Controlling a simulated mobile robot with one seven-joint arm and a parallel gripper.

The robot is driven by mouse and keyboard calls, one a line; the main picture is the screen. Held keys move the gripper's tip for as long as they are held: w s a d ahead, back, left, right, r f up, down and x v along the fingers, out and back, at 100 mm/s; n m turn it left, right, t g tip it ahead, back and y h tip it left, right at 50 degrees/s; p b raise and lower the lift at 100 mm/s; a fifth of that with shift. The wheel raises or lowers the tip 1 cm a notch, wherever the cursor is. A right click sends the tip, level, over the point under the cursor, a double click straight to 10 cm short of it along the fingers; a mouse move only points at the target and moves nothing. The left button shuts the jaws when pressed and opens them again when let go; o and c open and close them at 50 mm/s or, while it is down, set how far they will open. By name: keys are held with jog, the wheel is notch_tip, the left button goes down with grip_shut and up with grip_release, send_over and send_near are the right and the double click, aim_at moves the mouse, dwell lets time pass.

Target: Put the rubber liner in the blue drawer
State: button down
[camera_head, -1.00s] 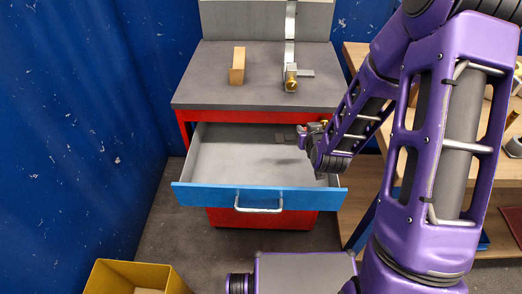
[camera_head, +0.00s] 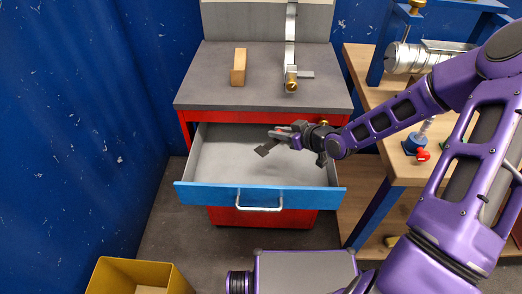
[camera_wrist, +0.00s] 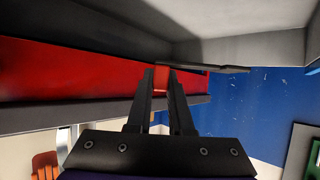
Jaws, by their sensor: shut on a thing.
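The blue drawer (camera_head: 215,196) is pulled out of the red cabinet, and its grey inside is open to view. My gripper (camera_head: 277,137) is over the right middle of the drawer, reaching in from the right. It is shut on the rubber liner (camera_head: 264,150), a small dark flat piece that hangs tilted from the fingertips, over the drawer floor. In the wrist view the fingertips of my gripper (camera_wrist: 162,72) are close together, and the thin dark liner (camera_wrist: 228,69) sticks out to their right. The gap between liner and drawer floor is hard to judge.
The grey cabinet top (camera_head: 210,90) carries a wooden block (camera_head: 239,67) and a metal rail with a brass fitting (camera_head: 291,83). A wooden workbench (camera_head: 368,88) with a ribbed metal duct (camera_head: 407,58) stands at right. A yellow bin (camera_head: 110,278) is at lower left.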

aim_at(270, 158)
notch_tip(270, 158, down, 11)
jog(key=shift+f+b, duration=0.1)
jog(key=shift+b, duration=0.85)
jog(key=shift+w+a+r, duration=0.2)
jog(key=shift+w+a, duration=0.35)
jog(key=shift+w, duration=0.05)
jog(key=shift+w+a+r, duration=0.15)
jog(key=shift+w+a, duration=0.85)
jog(key=shift+w, duration=0.05)
jog(key=w+a, duration=0.2)
jog(key=w, duration=0.1)
jog(key=shift+a, duration=0.35)
jog(key=shift+s+d+f, duration=0.1)
jog(key=shift+s+f, duration=0.1)
jog(key=shift+f, duration=0.3)
jog(key=shift+f, duration=0.15)
jog(key=c, duration=0.8)
grip_release()
jog(key=shift+b, duration=0.3)
